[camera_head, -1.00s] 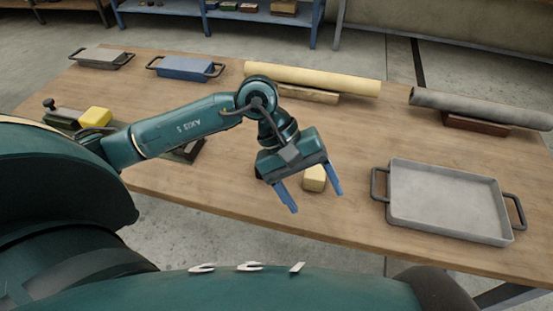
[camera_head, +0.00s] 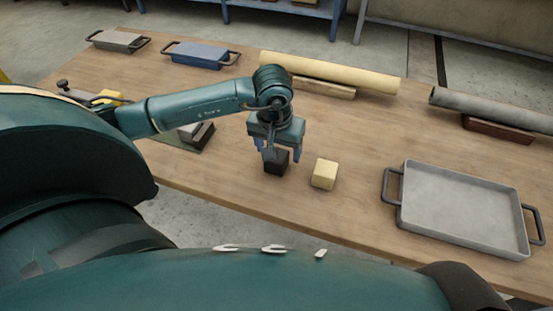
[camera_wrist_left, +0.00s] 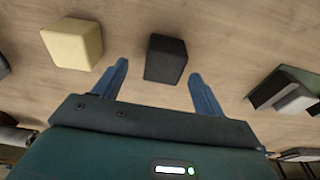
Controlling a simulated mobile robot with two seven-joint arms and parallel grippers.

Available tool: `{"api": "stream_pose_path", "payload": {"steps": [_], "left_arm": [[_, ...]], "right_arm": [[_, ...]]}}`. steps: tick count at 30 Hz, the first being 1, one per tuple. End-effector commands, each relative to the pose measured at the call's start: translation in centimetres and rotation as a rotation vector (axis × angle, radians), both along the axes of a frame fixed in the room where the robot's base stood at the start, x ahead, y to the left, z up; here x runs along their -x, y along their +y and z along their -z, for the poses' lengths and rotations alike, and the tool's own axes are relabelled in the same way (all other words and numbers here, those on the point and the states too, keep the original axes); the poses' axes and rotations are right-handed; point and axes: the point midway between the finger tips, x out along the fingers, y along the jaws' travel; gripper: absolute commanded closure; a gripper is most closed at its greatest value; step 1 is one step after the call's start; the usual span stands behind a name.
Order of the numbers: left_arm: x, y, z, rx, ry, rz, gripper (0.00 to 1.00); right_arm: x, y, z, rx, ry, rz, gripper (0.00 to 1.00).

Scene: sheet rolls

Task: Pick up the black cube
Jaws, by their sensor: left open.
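The black cube (camera_head: 277,163) sits on the wooden table, just below my left gripper (camera_head: 282,153) in the head view, partly hidden by a finger. In the left wrist view the black cube (camera_wrist_left: 166,58) lies between and a little beyond the two blue fingertips of my left gripper (camera_wrist_left: 159,70). The gripper is open and empty, with its fingers apart. I cannot tell how high the fingertips are above the table. My right gripper is not in view.
A pale yellow cube (camera_head: 324,174) stands close to the right of the black cube. A grey tray (camera_head: 465,207) is farther right. A yellow roll (camera_head: 330,73) and a grey roll (camera_head: 490,107) rest on blocks at the back. A dark-and-grey object (camera_head: 197,134) is left of the gripper.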

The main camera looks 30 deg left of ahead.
Motion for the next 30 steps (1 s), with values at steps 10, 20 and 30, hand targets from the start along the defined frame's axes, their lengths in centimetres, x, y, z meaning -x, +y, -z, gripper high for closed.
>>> {"api": "stream_pose_path", "payload": {"steps": [10, 20, 30], "left_arm": [[-0.2, 0.5, 4.1, 0.001, 0.002, -0.001, 0.29], [-0.2, 0.6, 4.1, 0.000, 0.001, 0.000, 0.39], [-0.2, 0.6, 4.1, 0.000, 0.001, 0.000, 0.67]], "right_arm": [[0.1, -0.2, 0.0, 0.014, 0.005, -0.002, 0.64], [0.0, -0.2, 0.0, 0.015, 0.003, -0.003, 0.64], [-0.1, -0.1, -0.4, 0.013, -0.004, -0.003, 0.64]]}}
